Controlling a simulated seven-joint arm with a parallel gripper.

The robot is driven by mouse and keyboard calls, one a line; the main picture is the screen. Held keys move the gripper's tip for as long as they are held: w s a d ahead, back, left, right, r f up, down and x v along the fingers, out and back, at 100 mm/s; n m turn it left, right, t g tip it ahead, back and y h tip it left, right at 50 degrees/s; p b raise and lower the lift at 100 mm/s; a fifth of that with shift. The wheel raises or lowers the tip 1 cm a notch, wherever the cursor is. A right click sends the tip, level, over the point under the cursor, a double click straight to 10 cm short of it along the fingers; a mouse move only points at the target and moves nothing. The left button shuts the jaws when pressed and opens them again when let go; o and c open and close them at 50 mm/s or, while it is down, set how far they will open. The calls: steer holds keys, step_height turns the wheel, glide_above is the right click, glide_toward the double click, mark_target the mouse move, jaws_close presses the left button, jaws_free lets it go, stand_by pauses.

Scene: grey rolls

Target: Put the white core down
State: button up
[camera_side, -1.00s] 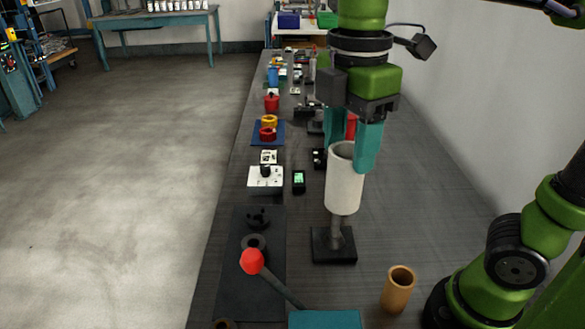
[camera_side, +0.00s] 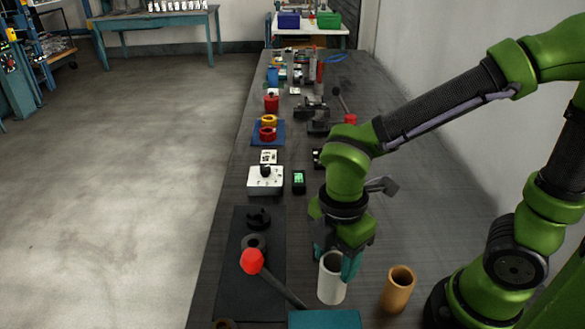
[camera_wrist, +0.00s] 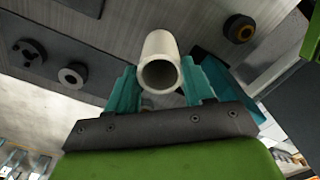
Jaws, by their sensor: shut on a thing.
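The white core (camera_side: 331,280) is an upright, hollow pale cylinder near the front of the bench in the side view. My gripper (camera_side: 337,262) has its teal fingers on either side of the core's upper end and is shut on it. In the wrist view the core (camera_wrist: 163,66) shows its open end between the teal fingers (camera_wrist: 160,88). Whether the core's lower end touches the bench cannot be told.
A brown core (camera_side: 398,289) stands upright just right of the white core. A red-knobbed lever (camera_side: 252,261) and a teal block (camera_side: 325,319) are to the left and in front. A dark mat (camera_side: 235,290) with black parts lies further left.

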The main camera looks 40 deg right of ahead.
steer(key=w+a+f, duration=0.5)
steer(key=w+a, duration=0.4)
steer(key=w, duration=0.4)
steer(key=shift+f, duration=0.1)
steer(key=o, duration=1.3)
steer(key=shift+f, duration=0.1)
